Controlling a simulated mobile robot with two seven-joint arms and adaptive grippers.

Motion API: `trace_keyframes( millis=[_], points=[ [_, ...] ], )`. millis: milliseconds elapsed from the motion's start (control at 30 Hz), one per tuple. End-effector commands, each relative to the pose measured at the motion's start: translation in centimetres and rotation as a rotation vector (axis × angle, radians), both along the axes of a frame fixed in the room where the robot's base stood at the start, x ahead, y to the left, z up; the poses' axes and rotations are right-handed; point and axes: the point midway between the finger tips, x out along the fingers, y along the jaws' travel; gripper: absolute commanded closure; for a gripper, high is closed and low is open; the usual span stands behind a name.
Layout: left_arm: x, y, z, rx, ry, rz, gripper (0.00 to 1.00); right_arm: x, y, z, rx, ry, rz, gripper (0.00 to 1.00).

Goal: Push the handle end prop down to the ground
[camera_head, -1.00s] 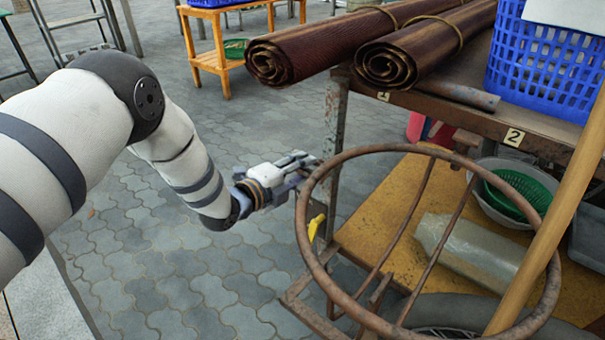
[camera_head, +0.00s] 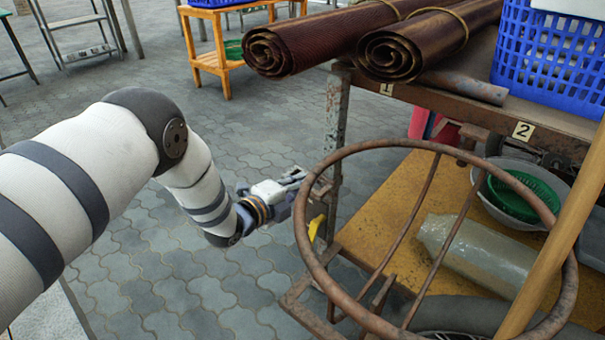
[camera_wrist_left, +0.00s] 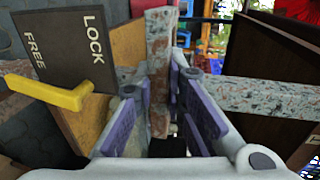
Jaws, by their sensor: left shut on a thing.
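My left gripper (camera_head: 318,183) is at the left side of the rusty ring (camera_head: 310,235), by the rack's worn metal leg (camera_head: 336,135). In the left wrist view its purple-padded fingers (camera_wrist_left: 165,115) are on either side of a rusty, paint-flecked bar (camera_wrist_left: 160,70) and shut on it. This bar looks like the handle end prop; its lower end lies between the pads. In the head view the fingertips cover most of it. My right gripper is not in view.
A yellow lever (camera_head: 316,228) hangs below the gripper; in the wrist view it lies by a LOCK/FREE plate (camera_wrist_left: 70,40). Brown rolled mats (camera_head: 400,50) and a blue basket (camera_head: 550,55) sit on the upper shelf. A wooden pole (camera_head: 555,240) crosses at right. Paving at left is open.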

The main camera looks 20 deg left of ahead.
Motion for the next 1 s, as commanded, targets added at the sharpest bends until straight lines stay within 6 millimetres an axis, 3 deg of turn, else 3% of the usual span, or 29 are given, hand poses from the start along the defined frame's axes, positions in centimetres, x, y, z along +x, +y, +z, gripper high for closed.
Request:
trace_keyframes(
  millis=[100,367,400,500,767,867,1000],
  points=[
    [0.0,-0.1,-0.9,-0.003,-0.004,-0.002,1.0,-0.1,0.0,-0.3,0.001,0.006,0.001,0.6],
    [0.1,-0.1,-0.7,-0.003,-0.007,-0.002,1.0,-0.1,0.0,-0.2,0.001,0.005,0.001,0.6],
    [0.1,-0.1,-0.7,-0.003,-0.007,-0.002,0.84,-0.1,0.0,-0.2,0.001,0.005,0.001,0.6],
    [0.1,0.0,-0.7,-0.003,-0.007,-0.002,0.68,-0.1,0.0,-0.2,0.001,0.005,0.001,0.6],
    [0.0,0.0,-0.7,-0.004,-0.006,-0.001,0.68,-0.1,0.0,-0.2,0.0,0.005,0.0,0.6],
    [-0.9,0.3,-0.5,-0.003,-0.004,-0.001,0.68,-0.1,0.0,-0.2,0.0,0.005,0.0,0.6],
    [-4.2,1.6,0.1,-0.002,0.0,0.001,0.68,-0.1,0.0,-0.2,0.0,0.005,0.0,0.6]
  ],
)
